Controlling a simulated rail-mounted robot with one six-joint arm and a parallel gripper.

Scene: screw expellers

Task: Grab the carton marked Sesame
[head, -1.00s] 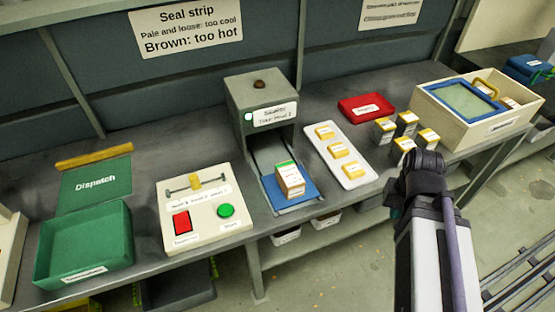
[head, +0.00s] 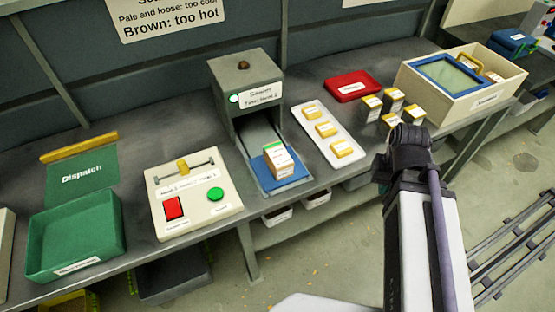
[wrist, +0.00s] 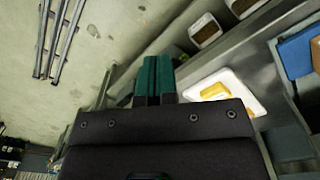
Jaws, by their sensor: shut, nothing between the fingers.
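Small yellow packs (head: 326,129) lie on that tray. I cannot read the word Sesame on any carton. My gripper (wrist: 153,78) shows in the wrist view with its green fingers together and empty, over the floor and the bench's front edge. In the head view my arm hides it.
The grey sealer (head: 245,85) stands mid-bench. Left are a control box with red and green buttons (head: 235,200) and a green dispatch tray (head: 114,215). A red tray (head: 348,88) and a cream crate (head: 440,98) stand right. The floor in front (head: 510,190) is open beside rails.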

